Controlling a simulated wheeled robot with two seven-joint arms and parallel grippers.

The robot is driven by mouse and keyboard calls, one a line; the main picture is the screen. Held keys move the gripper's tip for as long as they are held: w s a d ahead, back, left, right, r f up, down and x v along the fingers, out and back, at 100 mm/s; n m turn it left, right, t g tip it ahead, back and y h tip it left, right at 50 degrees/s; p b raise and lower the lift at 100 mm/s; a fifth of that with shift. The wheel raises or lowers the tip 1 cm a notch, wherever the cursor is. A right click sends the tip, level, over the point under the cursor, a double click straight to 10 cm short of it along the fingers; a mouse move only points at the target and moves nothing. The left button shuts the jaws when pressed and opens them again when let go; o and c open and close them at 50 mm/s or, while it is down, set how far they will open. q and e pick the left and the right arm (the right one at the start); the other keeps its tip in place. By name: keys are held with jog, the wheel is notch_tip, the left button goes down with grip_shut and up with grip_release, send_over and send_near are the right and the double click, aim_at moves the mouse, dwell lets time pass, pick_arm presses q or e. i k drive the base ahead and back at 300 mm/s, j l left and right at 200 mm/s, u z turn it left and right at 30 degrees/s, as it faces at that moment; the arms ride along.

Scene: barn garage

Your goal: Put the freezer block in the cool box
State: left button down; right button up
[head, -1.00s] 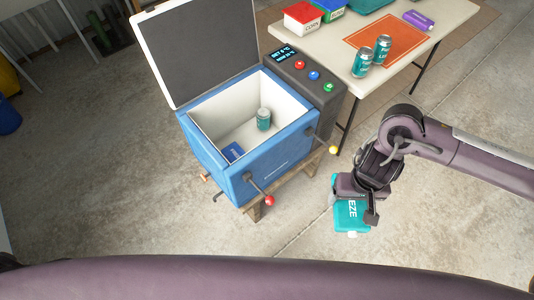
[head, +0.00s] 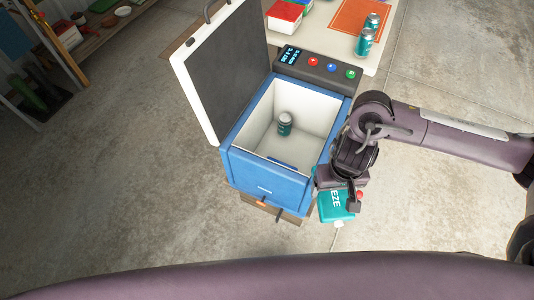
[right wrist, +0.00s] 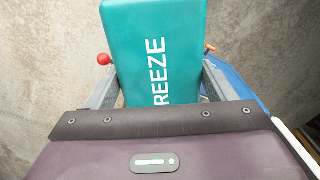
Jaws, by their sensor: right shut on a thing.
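The teal freezer block (head: 336,206) with white lettering is held in my right gripper (head: 340,190), beside the lower right front corner of the cool box. It also shows in the right wrist view (right wrist: 150,45), between the two fingers of the gripper (right wrist: 158,90). The blue cool box (head: 265,180) stands with its lid (head: 215,70) raised on the left. Inside the white interior are a teal can (head: 285,123) upright and a blue flat item (head: 283,162), mostly hidden by the front wall. My left gripper is not in view.
A control panel (head: 318,67) with coloured buttons is behind the box. A white table (head: 325,40) behind holds two cans (head: 366,38), an orange mat (head: 358,18) and a red box (head: 285,14). A shelf (head: 100,32) stands far left. Concrete floor is clear at left.

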aim_at(297, 152)
jog(key=i+j+z, duration=0.2)
jog(key=i+j, duration=0.2)
jog(key=i+j+z, duration=0.2)
jog(key=j, duration=0.35)
jog(key=i+j+z, duration=0.15)
jog(key=i, duration=0.3)
